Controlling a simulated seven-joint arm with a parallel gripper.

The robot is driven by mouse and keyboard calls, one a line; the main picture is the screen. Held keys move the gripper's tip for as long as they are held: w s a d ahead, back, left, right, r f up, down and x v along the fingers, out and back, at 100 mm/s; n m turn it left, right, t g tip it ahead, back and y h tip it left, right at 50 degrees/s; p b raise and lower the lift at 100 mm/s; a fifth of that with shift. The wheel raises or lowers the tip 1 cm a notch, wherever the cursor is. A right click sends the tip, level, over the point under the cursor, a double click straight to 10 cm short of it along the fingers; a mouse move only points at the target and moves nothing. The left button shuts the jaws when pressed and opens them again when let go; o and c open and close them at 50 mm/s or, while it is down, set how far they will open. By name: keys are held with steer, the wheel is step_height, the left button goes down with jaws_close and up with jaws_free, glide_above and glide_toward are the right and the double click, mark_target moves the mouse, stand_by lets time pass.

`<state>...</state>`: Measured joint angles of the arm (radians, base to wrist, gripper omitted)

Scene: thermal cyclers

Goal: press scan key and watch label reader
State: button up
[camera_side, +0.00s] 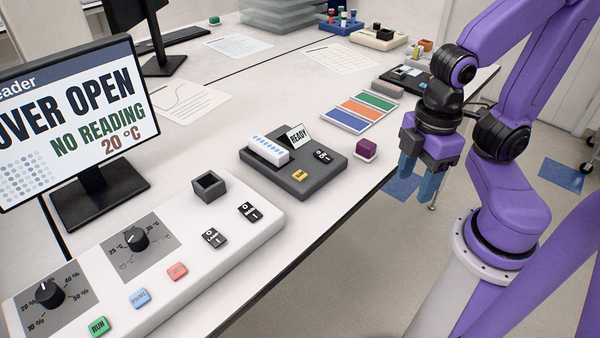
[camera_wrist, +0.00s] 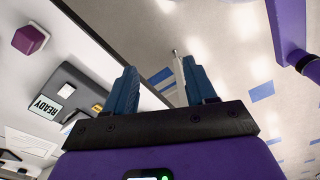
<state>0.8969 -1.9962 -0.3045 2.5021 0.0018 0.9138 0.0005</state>
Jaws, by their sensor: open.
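A dark grey device (camera_side: 272,178) sits near the table's front edge, with a small tilted display (camera_side: 299,136) reading READY. I take it for the label reader. It bears a yellow key (camera_side: 300,175) with lettering too small to read, a black rocker switch (camera_side: 322,156) and a white block (camera_side: 268,149) with blue marks. In the wrist view the device (camera_wrist: 85,90) and its READY display (camera_wrist: 45,107) lie left of my gripper. My gripper (camera_side: 417,182) is open and empty, its blue fingers pointing down beyond the table edge, right of the device and apart from it.
A purple-topped block (camera_side: 366,149) stands between the device and my gripper. A white console (camera_side: 150,250) with knobs and coloured keys is at front left. A monitor (camera_side: 80,120) reads "OVER OPEN", "NO READING", "20 °C". A colour-striped sheet (camera_side: 360,112) lies behind.

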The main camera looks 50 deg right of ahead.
jaws_close()
stand_by(1.5)
